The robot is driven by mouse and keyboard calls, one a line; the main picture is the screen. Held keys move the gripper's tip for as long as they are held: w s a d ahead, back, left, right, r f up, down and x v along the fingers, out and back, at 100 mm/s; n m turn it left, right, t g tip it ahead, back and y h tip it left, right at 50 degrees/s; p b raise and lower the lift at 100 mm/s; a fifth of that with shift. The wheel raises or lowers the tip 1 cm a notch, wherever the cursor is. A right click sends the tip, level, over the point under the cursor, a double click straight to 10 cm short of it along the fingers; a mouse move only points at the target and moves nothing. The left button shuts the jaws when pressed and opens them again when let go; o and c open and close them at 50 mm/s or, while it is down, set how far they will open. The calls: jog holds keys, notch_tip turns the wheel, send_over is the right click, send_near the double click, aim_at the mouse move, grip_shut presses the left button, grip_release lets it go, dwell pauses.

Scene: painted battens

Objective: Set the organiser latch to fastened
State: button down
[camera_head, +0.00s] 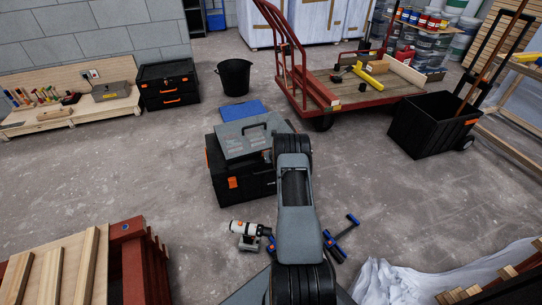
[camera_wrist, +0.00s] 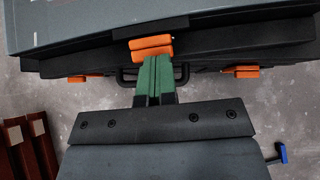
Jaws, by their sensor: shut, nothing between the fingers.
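The organiser (camera_head: 240,148) has a grey lid with a dark handle and rests on a black toolbox (camera_head: 222,170) on the floor. In the wrist view, the organiser's grey lid (camera_wrist: 60,18) fills the top edge. Its orange latch (camera_wrist: 151,43) is at the middle of the front edge, showing as two stacked orange pieces. My gripper (camera_wrist: 155,64) has green fingers, shut together and empty. Their tips are at the latch's lower edge; I cannot tell whether they touch it. I cannot tell whether the latch is fastened. In the head view, my arm hides the gripper and latch.
The toolbox below has orange side latches (camera_wrist: 240,71) and a dark front handle (camera_wrist: 126,77). A red cart (camera_head: 372,101) and black bucket (camera_head: 234,77) stand beyond.

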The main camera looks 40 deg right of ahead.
jog(key=shift+w+d+r, duration=0.1)
jog(key=shift+w+r, duration=0.3)
dwell(0.4)
jog(key=shift+r, duration=0.15)
jog(key=shift+r, duration=0.65)
jog(key=shift+s+f, duration=0.1)
jog(key=s+a+r, duration=0.1)
jog(key=s+r, duration=0.1)
jog(key=s, duration=0.3)
jog(key=s+a+r+b, duration=0.1)
jog(key=s+a+r, duration=0.1)
jog(key=s, duration=0.4)
jog(key=shift+s+a+r, duration=0.15)
jog(key=shift+s+r, duration=0.1)
jog(key=shift+r, duration=0.35)
